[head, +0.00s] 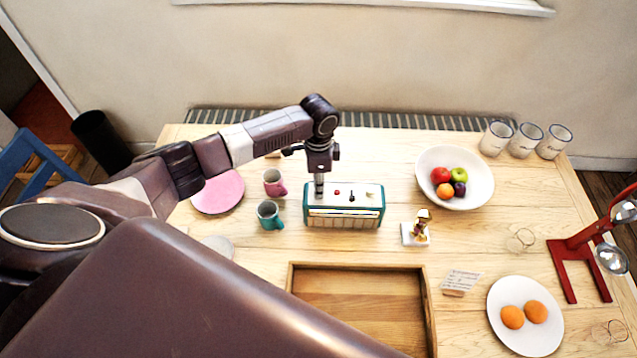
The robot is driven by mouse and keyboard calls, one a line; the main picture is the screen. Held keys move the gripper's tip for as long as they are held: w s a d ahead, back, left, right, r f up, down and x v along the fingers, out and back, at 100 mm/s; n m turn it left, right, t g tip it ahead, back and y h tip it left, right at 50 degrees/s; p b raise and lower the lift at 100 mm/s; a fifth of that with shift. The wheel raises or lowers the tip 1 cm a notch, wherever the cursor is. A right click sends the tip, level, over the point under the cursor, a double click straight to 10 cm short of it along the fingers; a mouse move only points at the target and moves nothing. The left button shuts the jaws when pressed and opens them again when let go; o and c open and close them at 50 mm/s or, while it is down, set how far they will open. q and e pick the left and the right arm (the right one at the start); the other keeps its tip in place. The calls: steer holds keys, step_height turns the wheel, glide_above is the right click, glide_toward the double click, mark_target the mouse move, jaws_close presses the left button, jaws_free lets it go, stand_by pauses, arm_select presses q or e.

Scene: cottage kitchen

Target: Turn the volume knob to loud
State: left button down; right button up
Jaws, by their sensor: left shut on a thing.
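A teal radio (343,216) with a pale top stands upright near the middle of the wooden table. Its top carries a small red knob or button and a dark lever-like part to the right of my gripper. My left gripper (319,188) points straight down onto the left end of the radio's top. It is shut on a small part there, most likely a knob, which the fingers hide. I cannot tell from here which way that part is turned. My right gripper is not in view.
Pink (274,183) and teal (269,215) mugs stand close left of the radio, near a pink plate (218,192). A figurine (421,226) and a fruit bowl (431,158) are to the right. A wooden tray (428,300) lies in front. A red lamp (568,262) stands far right.

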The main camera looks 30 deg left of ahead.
arm_select(q)
steer(key=m, duration=0.3)
steer(key=shift+m, duration=0.4)
steer(key=m, duration=0.4)
steer(key=shift+w+m, duration=0.1)
steer(key=shift+m, duration=0.2)
steer(key=m, duration=0.4)
steer(key=shift+b, duration=0.35)
steer(key=m, duration=0.5)
steer(key=shift+b, duration=0.4)
steer(key=shift+m, duration=0.3)
steer(key=c, duration=1.7)
jaws_free()
steer(key=shift+c, duration=0.2)
steer(key=shift+r, duration=0.15)
